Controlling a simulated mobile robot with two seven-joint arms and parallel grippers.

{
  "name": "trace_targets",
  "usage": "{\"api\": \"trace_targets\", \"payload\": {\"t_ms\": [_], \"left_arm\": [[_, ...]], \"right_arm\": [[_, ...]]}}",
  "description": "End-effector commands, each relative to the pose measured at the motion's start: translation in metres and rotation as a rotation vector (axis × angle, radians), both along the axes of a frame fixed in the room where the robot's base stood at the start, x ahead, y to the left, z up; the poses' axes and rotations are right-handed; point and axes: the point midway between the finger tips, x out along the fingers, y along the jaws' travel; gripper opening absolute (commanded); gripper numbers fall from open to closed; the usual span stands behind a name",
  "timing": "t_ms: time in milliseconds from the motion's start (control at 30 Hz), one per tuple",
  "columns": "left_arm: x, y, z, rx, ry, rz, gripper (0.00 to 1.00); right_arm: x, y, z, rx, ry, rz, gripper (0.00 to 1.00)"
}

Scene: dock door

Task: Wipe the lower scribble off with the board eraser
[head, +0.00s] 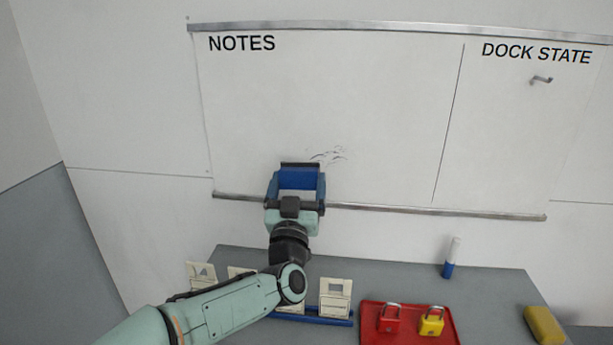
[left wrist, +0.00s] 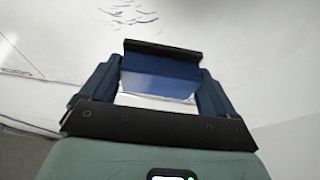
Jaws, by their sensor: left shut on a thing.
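The whiteboard (head: 330,100) hangs on the wall, with a NOTES area at left and a DOCK STATE area at right. Dark scribble marks (head: 328,155) show low in the NOTES area; they also show at the top of the left wrist view (left wrist: 128,14). My left gripper (head: 298,182) is shut on the board eraser (head: 300,176), a blue block with a dark pad edge. The eraser is at the board's lower part, just left of and below the marks. In the left wrist view the eraser (left wrist: 160,75) sits between the fingers. I cannot tell whether its pad touches the board. My right gripper is out of view.
A metal rail (head: 430,209) runs along the board's lower edge. On the grey table (head: 390,270) below are a blue-capped marker (head: 451,258), a red tray (head: 370,325) with red and yellow padlocks, a yellow block (head: 543,325) and several cream cards.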

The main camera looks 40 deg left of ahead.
Motion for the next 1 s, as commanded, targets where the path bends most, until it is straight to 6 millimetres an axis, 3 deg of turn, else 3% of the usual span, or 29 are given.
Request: {"api": "trace_targets", "payload": {"t_ms": [500,1000], "left_arm": [[0.043,0.023,0.003,0.0,-0.001,-0.002,0.65],[0.049,0.026,0.001,0.0,-0.001,-0.002,0.65]], "right_arm": [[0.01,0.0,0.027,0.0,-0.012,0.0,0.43],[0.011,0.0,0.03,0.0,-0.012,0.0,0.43]]}}
